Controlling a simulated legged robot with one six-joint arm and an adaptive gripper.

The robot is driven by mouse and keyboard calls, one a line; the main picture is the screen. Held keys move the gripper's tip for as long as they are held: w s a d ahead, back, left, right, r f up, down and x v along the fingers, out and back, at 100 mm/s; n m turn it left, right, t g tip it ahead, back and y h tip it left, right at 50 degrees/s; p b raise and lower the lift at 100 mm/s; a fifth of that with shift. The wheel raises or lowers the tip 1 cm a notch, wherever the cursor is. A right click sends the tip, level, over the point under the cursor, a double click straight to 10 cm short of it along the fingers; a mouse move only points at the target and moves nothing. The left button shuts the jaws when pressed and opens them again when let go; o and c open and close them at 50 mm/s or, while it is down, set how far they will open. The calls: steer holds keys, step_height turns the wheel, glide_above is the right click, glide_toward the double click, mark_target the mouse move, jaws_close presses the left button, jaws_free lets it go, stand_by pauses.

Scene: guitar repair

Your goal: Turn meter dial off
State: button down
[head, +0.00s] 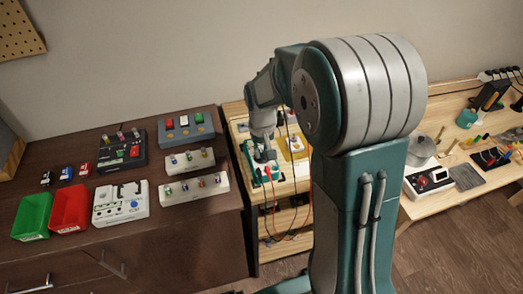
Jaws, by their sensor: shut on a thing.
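The meter (274,172) is a small teal-edged device lying on the light wooden table behind my arm, with red and black leads hanging from it. My gripper (264,155) points down at the meter and is shut on its dial. The dial is hidden by the fingers, so its setting cannot be read. My own arm covers the area to the right of the meter.
A dark cabinet (200,235) at left holds a green bin (32,216), a red bin (69,210) and several pedal-like boxes. A yellow pad (297,148) lies near the meter. At right, a bench holds a soldering station (428,181) and tools.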

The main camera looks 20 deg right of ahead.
steer(key=c, duration=0.7)
jaws_free()
steer(key=shift+r, duration=0.1)
step_height(320, 180, up, 12)
steer(key=shift+w+f, duration=0.1)
steer(key=shift+f, duration=0.05)
steer(key=s+r+t, duration=0.1)
steer(key=s+t, duration=0.1)
steer(key=s, duration=0.5)
steer(key=s+r+t, duration=0.1)
steer(key=s+r, duration=0.1)
steer(key=s, duration=0.5)
steer(key=s+r+t, duration=0.2)
steer(key=s, duration=0.5)
steer(key=shift+s+r+t, duration=0.1)
steer(key=shift+t, duration=0.2)
